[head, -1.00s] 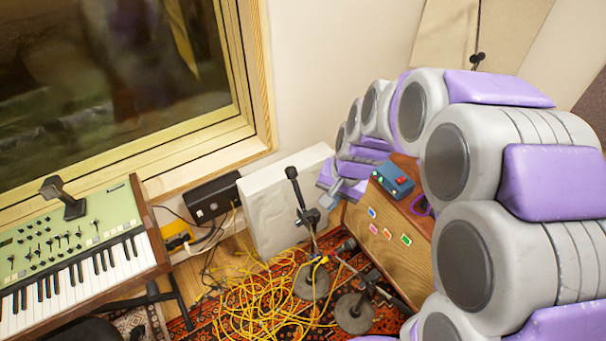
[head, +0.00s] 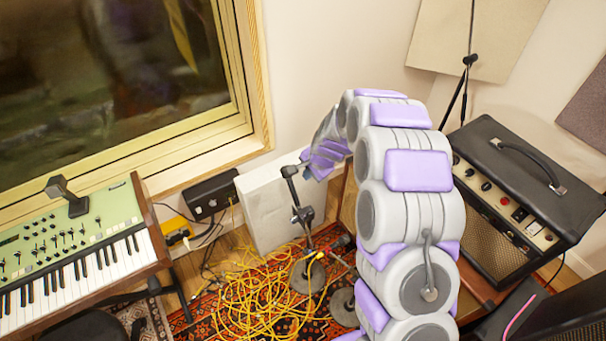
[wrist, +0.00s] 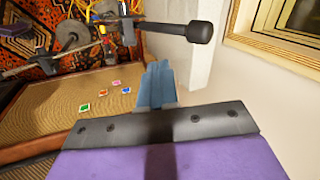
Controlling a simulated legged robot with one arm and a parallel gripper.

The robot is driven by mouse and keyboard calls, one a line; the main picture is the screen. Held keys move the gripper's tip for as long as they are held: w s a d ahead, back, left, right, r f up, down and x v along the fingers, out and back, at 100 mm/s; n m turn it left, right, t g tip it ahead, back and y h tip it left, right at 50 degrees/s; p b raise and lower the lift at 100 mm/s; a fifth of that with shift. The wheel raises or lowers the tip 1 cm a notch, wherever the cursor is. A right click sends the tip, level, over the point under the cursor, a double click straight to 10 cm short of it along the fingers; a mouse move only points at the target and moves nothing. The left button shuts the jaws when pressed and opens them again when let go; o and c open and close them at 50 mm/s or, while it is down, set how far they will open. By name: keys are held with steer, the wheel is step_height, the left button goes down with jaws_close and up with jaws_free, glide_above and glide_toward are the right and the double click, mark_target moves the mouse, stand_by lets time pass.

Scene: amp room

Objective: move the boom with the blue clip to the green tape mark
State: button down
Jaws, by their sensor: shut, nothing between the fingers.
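Two mic stands with round grey bases stand on the rug, and a boom with a black end (head: 290,172) rises at their left. In the wrist view a dark boom (wrist: 165,27) with a thick black end crosses the top, just beyond my fingers. I cannot make out a blue clip on it. The green tape mark (wrist: 85,107) is on the cane front of a wooden cabinet (wrist: 60,125), beside orange, pink and blue marks. My gripper (wrist: 158,72) is shut and empty, apart from the boom in the picture. In the head view my arm hides the marks.
Yellow cables (head: 255,300) tangle on the rug. A green keyboard (head: 75,240) stands left, a white panel (head: 268,205) leans at the wall, and a black amplifier (head: 515,200) is at the right. A tall thin stand (head: 468,70) rises behind it.

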mark_target(291, 181)
steer(key=x, duration=0.3)
steer(key=w+b+x, duration=0.1)
steer(key=x, duration=0.3)
steer(key=a+b+x, duration=0.1)
steer(key=x, duration=0.2)
steer(key=shift+w+a+r, duration=0.15)
steer(key=shift+w+r, duration=0.05)
steer(key=shift+w, duration=0.1)
steer(key=shift+w+a+r, duration=0.15)
steer(key=shift+w+a, duration=0.45)
steer(key=shift+w+p, duration=0.1)
steer(key=shift+p, duration=0.4)
